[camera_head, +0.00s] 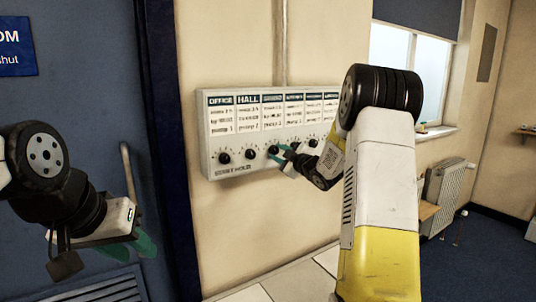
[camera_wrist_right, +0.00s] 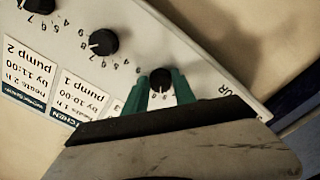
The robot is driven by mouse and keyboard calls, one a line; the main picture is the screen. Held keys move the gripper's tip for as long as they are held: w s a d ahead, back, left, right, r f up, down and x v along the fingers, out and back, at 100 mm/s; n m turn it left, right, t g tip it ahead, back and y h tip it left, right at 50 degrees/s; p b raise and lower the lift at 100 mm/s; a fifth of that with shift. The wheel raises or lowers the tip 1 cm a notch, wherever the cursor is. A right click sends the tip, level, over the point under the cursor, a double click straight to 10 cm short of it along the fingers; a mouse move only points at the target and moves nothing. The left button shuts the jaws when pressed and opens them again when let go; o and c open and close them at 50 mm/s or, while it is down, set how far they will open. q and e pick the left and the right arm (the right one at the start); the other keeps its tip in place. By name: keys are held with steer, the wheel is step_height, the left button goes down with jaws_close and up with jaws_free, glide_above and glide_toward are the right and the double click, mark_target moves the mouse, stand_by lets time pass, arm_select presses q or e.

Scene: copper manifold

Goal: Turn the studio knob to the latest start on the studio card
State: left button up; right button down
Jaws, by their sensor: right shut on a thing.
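A pale control panel (camera_head: 212,140) on the wall carries a row of cards with a row of black knobs below. The first two cards read OFFICE and HALL; the studio card's name is not legible. My right gripper (camera_head: 279,153) reaches the third knob from the left (camera_head: 273,149). In the right wrist view its green fingers (camera_wrist_right: 160,82) are closed on both sides of that black knob (camera_wrist_right: 160,78). The card above that knob is largely hidden by the gripper there. My left gripper (camera_head: 143,245) hangs away from the panel, and its finger gap is unclear.
A neighbouring knob (camera_wrist_right: 103,42) is close to my right fingers, beside cards reading "by 10:00" and "by 11:00". A blue door (camera_head: 80,110) with a handle (camera_head: 130,180) stands left, near my left gripper. A radiator (camera_head: 445,195) and window (camera_head: 425,80) are at the right.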

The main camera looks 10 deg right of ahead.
steer(key=m, duration=0.4)
steer(key=shift+f+m, duration=0.1)
steer(key=shift+m, duration=0.2)
steer(key=m, duration=0.3)
steer(key=shift+m, duration=0.3)
steer(key=m, duration=0.3)
steer(key=shift+s+a+f+m, duration=0.1)
steer(key=shift+m, duration=0.2)
steer(key=shift+a+m, duration=0.1)
steer(key=shift+m, duration=1.7)
steer(key=c, duration=1.1)
jaws_free()
steer(key=shift+o, duration=0.2)
